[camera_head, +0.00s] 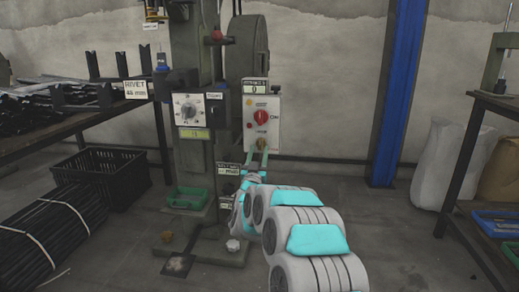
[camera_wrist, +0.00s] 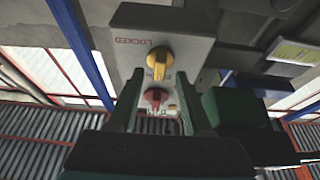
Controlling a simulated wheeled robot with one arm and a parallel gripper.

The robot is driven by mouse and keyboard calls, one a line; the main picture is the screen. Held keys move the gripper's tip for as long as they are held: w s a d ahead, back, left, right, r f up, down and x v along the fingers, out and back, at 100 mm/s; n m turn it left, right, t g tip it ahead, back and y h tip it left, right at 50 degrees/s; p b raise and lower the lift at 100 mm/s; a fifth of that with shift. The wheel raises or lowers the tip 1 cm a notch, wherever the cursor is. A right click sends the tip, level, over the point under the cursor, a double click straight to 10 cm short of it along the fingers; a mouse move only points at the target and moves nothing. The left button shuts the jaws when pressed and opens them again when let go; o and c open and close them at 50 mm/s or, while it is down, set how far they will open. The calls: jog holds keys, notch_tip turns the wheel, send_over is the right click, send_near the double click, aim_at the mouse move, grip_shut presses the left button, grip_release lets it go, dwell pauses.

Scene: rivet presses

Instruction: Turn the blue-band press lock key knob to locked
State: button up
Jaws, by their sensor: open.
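The lock key knob (camera_head: 261,144) is the small brass-yellow knob low on the white control box (camera_head: 250,104) of the press. In the wrist view the yellow knob (camera_wrist: 159,60) has its handle running roughly up and down the picture. The word LOCKED is printed upside down to its left, and another label beside it is mostly hidden. My gripper (camera_head: 259,157) is just below the knob in the head view. In the wrist view my gripper (camera_wrist: 160,88) is open and empty, its fingers reaching toward the box either side of the knob. Contact cannot be told.
A red knob (camera_head: 261,117) sits above the key knob; it also shows in the wrist view (camera_wrist: 155,96). A grey dial box (camera_head: 188,109) is at the left on the press column. A green tray (camera_head: 187,197) sits low on the press. Tables stand at both sides.

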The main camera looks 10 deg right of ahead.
aim_at(260, 145)
jog(key=shift+x, duration=1.25)
grip_shut()
